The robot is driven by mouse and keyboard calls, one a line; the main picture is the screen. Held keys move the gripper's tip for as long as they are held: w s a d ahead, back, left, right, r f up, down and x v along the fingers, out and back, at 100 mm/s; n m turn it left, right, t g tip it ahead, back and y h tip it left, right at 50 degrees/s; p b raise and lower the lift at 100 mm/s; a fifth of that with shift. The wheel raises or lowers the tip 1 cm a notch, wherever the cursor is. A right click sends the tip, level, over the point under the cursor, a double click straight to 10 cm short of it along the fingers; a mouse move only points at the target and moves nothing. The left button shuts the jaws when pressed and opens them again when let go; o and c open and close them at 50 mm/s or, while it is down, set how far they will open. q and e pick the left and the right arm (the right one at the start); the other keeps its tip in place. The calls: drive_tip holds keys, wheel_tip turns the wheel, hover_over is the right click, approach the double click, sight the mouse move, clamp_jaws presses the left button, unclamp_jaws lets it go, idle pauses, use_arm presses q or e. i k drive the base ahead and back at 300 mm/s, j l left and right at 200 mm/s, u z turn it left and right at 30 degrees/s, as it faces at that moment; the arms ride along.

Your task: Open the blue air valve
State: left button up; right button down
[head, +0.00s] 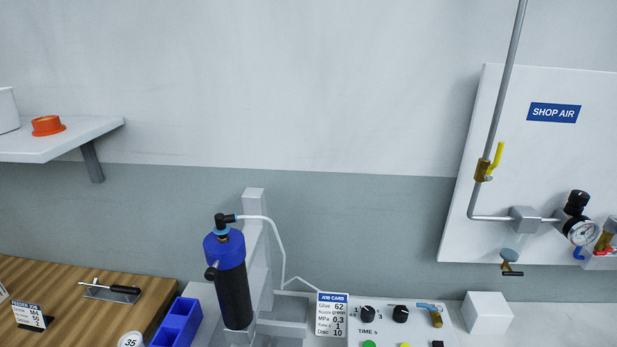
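A small brass valve (437,319) with a light blue lever handle (427,307) sits at the back right of the white control panel (385,331). The lever lies roughly sideways and reaches left from the brass body. Another small blue part (578,254) shows below the pressure gauge (582,233) on the shop air board; I cannot tell what it is. Neither of my grippers is in view.
The shop air board (553,160) carries a yellow-handled valve (496,158) on a grey pipe. A white block (487,312) stands right of the blue-levered valve. A blue-topped black cylinder (235,285) and a job card (331,316) stand to its left.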

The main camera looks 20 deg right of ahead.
sight(438, 308)
drive_tip(key=l+z, duration=0.1)
drive_tip(key=z, duration=1.25)
